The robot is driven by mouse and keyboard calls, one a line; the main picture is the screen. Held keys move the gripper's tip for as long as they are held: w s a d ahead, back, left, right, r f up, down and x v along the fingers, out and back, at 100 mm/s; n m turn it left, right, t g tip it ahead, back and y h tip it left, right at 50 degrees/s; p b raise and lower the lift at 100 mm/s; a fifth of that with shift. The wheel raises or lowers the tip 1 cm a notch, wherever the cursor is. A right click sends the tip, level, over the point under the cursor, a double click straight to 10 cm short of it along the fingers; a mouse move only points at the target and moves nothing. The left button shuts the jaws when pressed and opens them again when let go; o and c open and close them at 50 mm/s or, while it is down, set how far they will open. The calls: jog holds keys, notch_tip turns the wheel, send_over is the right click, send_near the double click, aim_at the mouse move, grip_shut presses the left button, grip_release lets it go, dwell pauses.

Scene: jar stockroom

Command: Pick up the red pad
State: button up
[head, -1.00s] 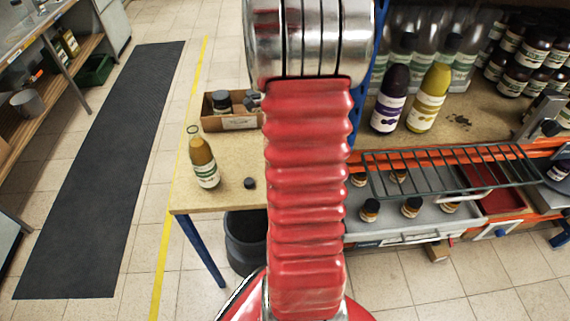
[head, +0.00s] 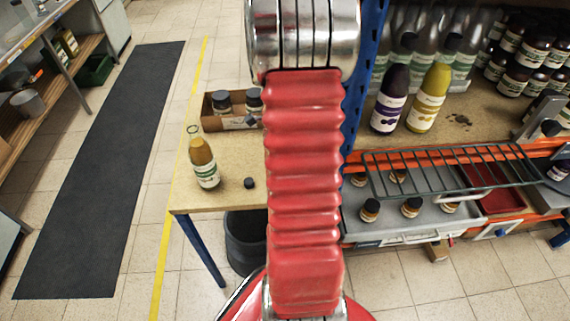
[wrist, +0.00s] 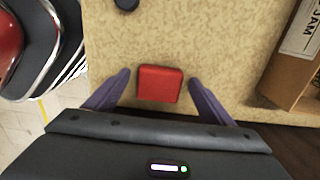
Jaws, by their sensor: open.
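The red pad (wrist: 160,83) lies on the speckled tan tabletop (wrist: 190,30) in the wrist view, close to the table's edge. It is a small block with rounded corners. My gripper (wrist: 163,84) is open, with one purple finger on each side of the pad and visible gaps between the fingers and the pad. I cannot tell how high the fingertips are above the table. In the head view the pad and my gripper are hidden behind my red arm.
A cardboard box (head: 240,123) with dark-lidded jars stands at the table's back. A bottle of amber liquid (head: 204,165) and a small dark cap (head: 249,183) stand nearer. A wire rack (head: 440,168) sticks out at right above a grey drawer. A dark bin (head: 246,240) is below.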

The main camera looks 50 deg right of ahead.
jog(key=shift+c, duration=0.4)
jog(key=c, duration=1.2)
jog(key=shift+o, duration=0.2)
notch_tip(320, 180, up, 10)
dwell(0.6)
